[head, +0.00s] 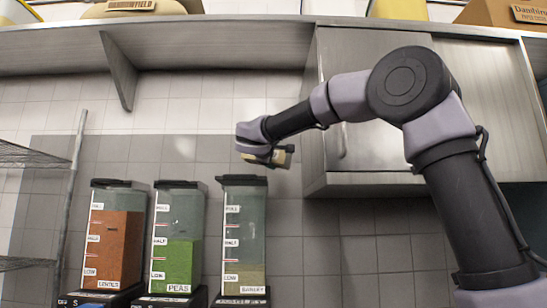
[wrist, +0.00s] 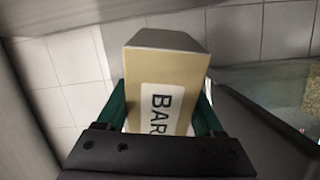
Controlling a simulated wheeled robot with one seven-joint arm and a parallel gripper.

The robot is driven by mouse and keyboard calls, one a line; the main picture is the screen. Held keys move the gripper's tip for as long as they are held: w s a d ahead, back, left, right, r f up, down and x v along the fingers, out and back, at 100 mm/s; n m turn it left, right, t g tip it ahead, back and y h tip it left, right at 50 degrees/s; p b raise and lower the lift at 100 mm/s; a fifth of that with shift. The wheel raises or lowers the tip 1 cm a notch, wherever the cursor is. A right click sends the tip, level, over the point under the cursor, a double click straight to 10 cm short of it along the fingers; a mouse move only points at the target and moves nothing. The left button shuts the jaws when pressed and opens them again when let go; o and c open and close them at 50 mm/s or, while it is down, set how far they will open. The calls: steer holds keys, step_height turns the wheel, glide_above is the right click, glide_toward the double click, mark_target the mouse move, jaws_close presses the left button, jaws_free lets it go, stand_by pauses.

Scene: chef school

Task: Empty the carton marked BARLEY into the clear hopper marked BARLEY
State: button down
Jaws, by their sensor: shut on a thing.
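My gripper (head: 262,152) is shut on the tan carton (head: 281,157), above and slightly right of the BARLEY hopper. In the head view the carton lies tilted, close to on its side. The wrist view shows the carton (wrist: 172,75) between the green-edged fingers, with "BAR" readable on its white label and a grey end. I cannot tell whether that end is open. The clear BARLEY hopper (head: 246,220) stands rightmost of three, with a black top and tan grain up to about its LOW mark. No falling grain is visible.
The LENTILS hopper (head: 117,240) and PEAS hopper (head: 178,235) stand to the left. A metal shelf (head: 240,35) runs above, and a steel cabinet (head: 375,110) hangs at the right, near my arm. A wire rack (head: 35,155) is at far left.

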steer(key=shift+w, duration=1.05)
steer(key=shift+w+a+r+n, duration=0.1)
steer(key=shift+w+r+n, duration=0.15)
steer(key=shift+w+n, duration=0.65)
steer(key=shift+w+a+r+n, duration=0.1)
steer(key=shift+w+r+n, duration=0.2)
steer(key=shift+w+n, duration=0.55)
steer(key=shift+w+a+r+n, duration=0.1)
steer(key=shift+w+r+n, duration=0.15)
steer(key=shift+w+n, duration=0.65)
steer(key=shift+w+f+m, duration=0.1)
steer(key=shift+w+m, duration=0.1)
steer(key=shift+m, duration=0.15)
